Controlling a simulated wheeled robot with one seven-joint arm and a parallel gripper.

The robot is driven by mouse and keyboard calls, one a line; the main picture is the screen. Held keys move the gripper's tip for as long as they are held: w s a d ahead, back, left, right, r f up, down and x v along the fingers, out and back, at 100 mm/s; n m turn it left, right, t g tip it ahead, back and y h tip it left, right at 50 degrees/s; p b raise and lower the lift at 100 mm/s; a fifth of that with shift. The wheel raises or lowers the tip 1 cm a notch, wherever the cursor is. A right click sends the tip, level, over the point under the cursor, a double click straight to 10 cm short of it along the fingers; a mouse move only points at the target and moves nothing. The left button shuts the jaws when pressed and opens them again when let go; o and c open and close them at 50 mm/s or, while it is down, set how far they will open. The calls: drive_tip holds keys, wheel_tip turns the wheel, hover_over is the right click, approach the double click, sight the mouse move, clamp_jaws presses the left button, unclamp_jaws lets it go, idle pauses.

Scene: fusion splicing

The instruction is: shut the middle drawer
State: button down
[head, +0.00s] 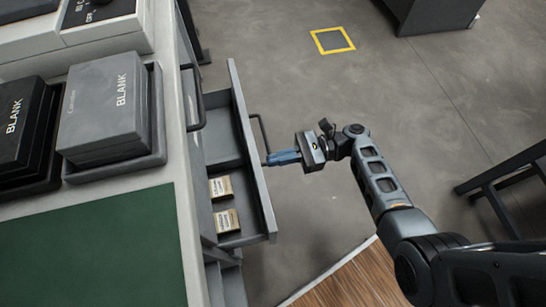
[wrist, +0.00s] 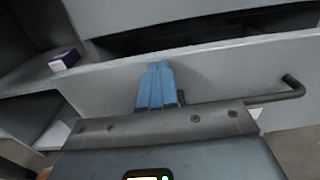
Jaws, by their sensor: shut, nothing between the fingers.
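The middle drawer (head: 262,190) is pulled out of the cabinet, under another handle (head: 190,110) that sits higher on the cabinet front. Its front panel carries a dark bar handle (head: 262,130), which also shows in the wrist view (wrist: 285,90). Two small labelled boxes (head: 221,187) (head: 227,221) lie inside the drawer. My gripper (head: 268,161) is at the outer side of the drawer front, near the handle's lower end in the head view. Its blue fingers are together and empty in the wrist view (wrist: 156,84). I cannot tell whether the tips touch the panel.
The counter above holds grey and black boxes marked BLANK (head: 103,105) and a green mat (head: 90,250). A dark table frame (head: 505,190) stands at the right. The floor in front of the drawer is clear, with a yellow square (head: 333,41) farther off.

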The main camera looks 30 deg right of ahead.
drive_tip(key=shift+w+a, duration=0.25)
drive_tip(key=shift+a, duration=0.4)
drive_tip(key=p+x, duration=0.1)
drive_tip(key=x, duration=0.8)
drive_tip(key=shift+p, duration=0.3)
